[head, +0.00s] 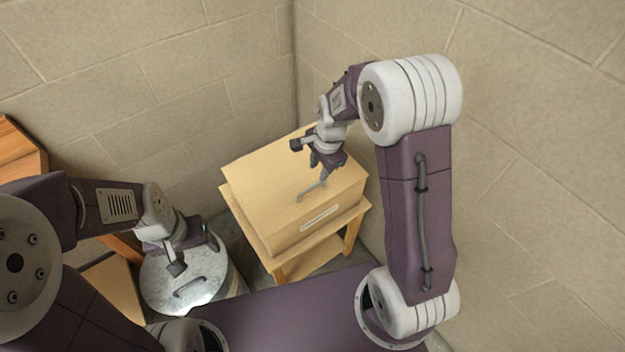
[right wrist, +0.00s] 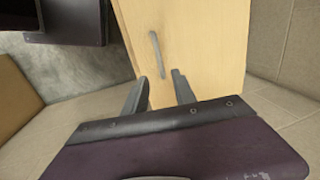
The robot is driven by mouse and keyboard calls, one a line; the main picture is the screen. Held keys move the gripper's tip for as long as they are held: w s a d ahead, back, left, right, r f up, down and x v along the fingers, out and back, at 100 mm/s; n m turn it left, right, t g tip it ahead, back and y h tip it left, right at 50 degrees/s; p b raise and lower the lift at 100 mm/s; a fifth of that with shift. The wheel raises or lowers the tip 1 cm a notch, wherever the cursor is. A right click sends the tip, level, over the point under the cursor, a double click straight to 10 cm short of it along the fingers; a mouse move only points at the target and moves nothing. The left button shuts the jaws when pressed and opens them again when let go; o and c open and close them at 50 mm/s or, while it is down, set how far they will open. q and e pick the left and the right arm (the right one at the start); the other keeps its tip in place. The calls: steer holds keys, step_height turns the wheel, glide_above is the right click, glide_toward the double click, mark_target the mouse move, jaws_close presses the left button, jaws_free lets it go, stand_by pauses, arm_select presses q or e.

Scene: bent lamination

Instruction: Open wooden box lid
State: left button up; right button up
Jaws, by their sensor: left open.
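The wooden box (head: 265,185) stands on a small wooden table in the corner, its lid shut. A grey bar handle (head: 312,191) lies on the lid near the front edge. In the right wrist view the lid (right wrist: 195,35) fills the top middle, with the handle (right wrist: 157,54) ahead of the fingers. My right gripper (head: 320,168) is above the lid close to the handle; its fingers (right wrist: 160,85) are spread with nothing between them. My left gripper (head: 190,262) is open and empty above the metal bin at the left, away from the box.
A round metal bin (head: 183,295) with a handle on its lid stands left of the small table (head: 308,262). Brown wooden furniture (head: 18,150) is at the far left. Block walls (head: 520,190) close in behind and to the right of the box.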

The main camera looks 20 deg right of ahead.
mark_target(316, 184)
steer(key=f, duration=0.3)
steer(key=w+f, duration=0.1)
steer(key=f, duration=0.2)
steer(key=w+f+b, duration=0.1)
steer(key=f, duration=0.2)
steer(key=shift+a, duration=0.1)
steer(key=shift+c, duration=0.3)
steer(key=shift+s, duration=0.1)
jaws_close()
stand_by(0.8)
